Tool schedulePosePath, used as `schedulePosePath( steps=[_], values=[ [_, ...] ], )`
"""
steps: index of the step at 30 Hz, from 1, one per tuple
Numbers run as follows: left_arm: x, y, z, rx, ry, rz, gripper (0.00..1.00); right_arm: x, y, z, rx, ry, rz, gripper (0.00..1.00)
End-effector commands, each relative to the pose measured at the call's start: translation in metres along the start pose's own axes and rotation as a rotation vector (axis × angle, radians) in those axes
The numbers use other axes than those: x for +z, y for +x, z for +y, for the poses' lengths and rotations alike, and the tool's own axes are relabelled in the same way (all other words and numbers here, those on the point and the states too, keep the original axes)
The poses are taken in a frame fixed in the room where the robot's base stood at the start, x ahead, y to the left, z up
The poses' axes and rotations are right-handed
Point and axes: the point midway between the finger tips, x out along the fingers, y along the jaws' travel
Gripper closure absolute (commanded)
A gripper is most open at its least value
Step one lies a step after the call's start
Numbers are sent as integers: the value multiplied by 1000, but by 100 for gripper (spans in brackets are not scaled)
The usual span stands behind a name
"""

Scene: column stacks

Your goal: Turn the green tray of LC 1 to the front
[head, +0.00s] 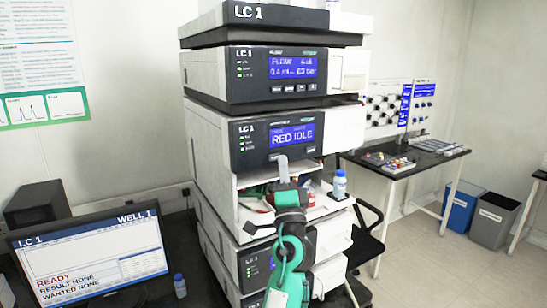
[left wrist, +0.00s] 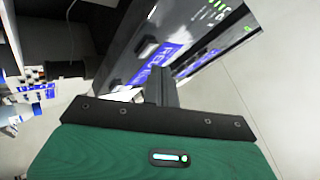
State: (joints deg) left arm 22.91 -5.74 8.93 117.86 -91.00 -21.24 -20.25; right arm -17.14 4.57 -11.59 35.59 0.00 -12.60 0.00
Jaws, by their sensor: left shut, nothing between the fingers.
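The LC 1 stack (head: 208,150) stands in the middle of the head view. One of its modules has a blue display (head: 291,136) reading "RED IDLE"; below it is an open bay (head: 250,178). My left gripper (head: 283,160) is in front of this bay, its fingers pointing up just below the display. In the left wrist view the fingers (left wrist: 160,85) are together and empty, close to the panel. Some red shows beside the hand. My right gripper is not in view.
A blue-capped bottle (head: 339,185) stands at the bay's right edge. A monitor (head: 90,258) at lower left reads "READY", "RESULT NONE", "WANTED NONE". A small bottle (head: 180,286) stands beside it. A black-topped table (head: 410,158) and bins (head: 494,220) are at right.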

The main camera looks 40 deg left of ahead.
Motion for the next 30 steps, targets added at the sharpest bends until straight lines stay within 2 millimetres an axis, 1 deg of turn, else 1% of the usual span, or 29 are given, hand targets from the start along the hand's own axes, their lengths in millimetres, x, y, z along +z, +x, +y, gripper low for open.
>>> schedulePosePath(
  steps=[3,6,11,21,30],
  values=[
    [0,0,0,0,1,0,100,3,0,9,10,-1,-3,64],
    [0,0,0,0,1,0,100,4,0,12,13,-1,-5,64],
    [0,0,0,0,1,0,100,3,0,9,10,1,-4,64],
    [0,0,0,0,0,0,100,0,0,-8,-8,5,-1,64],
    [0,0,0,0,0,0,100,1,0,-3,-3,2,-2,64]
  ],
)
